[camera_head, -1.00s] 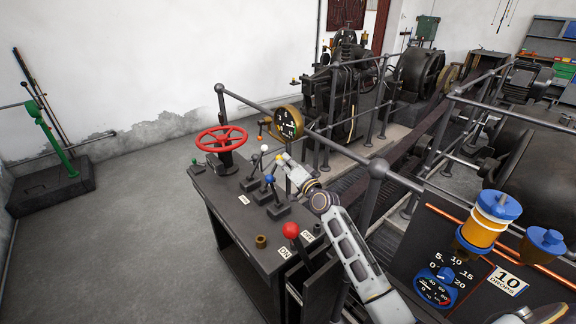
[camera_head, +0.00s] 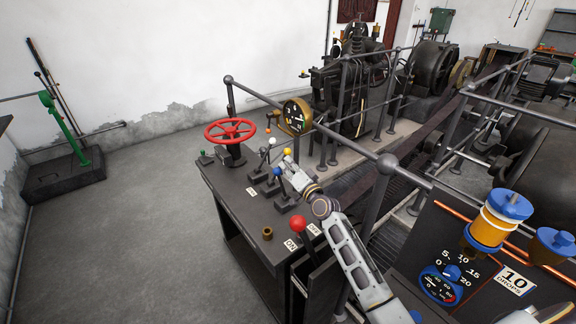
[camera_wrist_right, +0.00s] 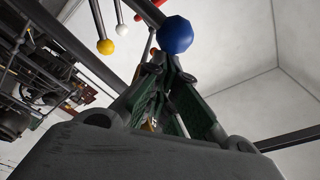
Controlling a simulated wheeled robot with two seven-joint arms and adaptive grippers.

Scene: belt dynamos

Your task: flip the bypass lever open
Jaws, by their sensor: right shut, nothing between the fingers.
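A row of levers stands on the dark console (camera_head: 232,192), with a blue knob (camera_head: 278,171), a yellow knob (camera_head: 287,152) and a white knob (camera_head: 272,141). I cannot read which one is the bypass lever. My right gripper (camera_head: 286,161) is shut and empty, among the blue and yellow knobs. In the right wrist view the blue knob (camera_wrist_right: 175,35) is just beyond the fingertips (camera_wrist_right: 160,62); I cannot tell whether they touch. The yellow knob (camera_wrist_right: 105,46) and white knob (camera_wrist_right: 121,30) are farther off to the left there. My left gripper is out of view.
A red handwheel (camera_head: 230,131) stands on the console's far end and a red-knobbed lever (camera_head: 299,224) at its near end. A grey railing (camera_head: 384,165) runs behind the console. A panel with dials (camera_head: 440,284) is at the right.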

